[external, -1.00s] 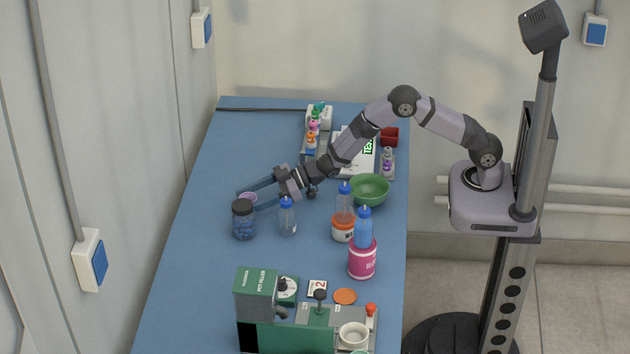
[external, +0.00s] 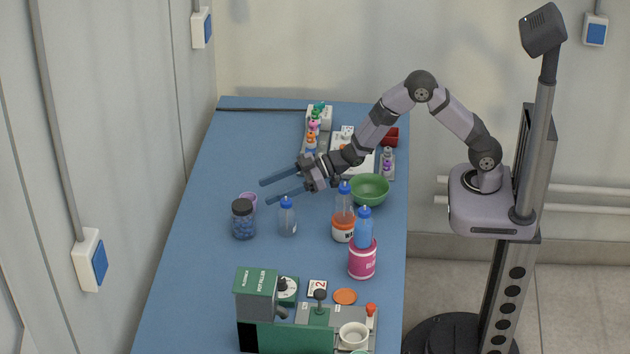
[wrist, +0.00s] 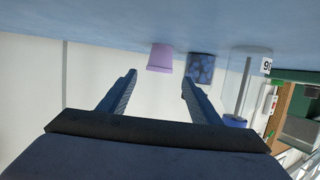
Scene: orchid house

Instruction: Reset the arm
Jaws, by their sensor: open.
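My gripper (external: 266,191) is open and empty, held above the blue table with its two long fingers spread and pointing left. In the wrist view my gripper (wrist: 158,88) also shows nothing between its fingers. Below it stand a small purple cup (external: 248,198), a dark-lidded jar of blue pieces (external: 243,222) and a clear bottle with a blue cap (external: 287,219). The cup (wrist: 160,58) and the jar (wrist: 201,67) also show beyond the fingertips in the wrist view, apart from them.
A green bowl (external: 369,190), an orange-and-white tub (external: 343,231) and a pink tub (external: 362,262) with bottles on or by them stand right of the gripper. A green pot filler machine (external: 257,294) is at the front. The table's left side (external: 205,265) is clear.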

